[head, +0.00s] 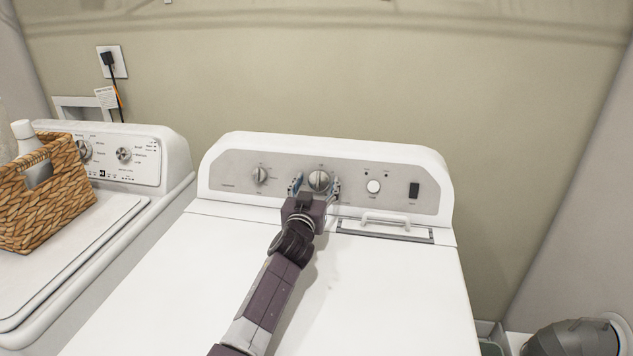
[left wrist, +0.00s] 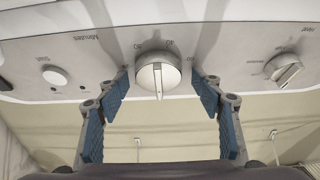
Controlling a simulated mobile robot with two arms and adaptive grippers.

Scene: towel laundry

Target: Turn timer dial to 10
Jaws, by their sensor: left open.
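The timer dial (head: 319,180) is a round silver knob on the dryer's grey control panel (head: 225,178). In the left wrist view the dial (left wrist: 158,73) sits between the open fingers, with its ridge running up and down in the picture. Numbers and the word "Minutes" are printed around it; I cannot read its exact setting. My left gripper (head: 315,187) is open at the panel with one finger on each side of the dial; it also shows in the left wrist view (left wrist: 161,92). The fingers look apart from the dial. My right gripper is not in view.
Another knob (head: 260,174) is left of the dial, and a white round button (head: 373,186) and black switch (head: 414,190) are right. A handled lint cover (head: 385,230) lies on the dryer top. A washer (head: 165,175) with a wicker basket (head: 60,200) stands left.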

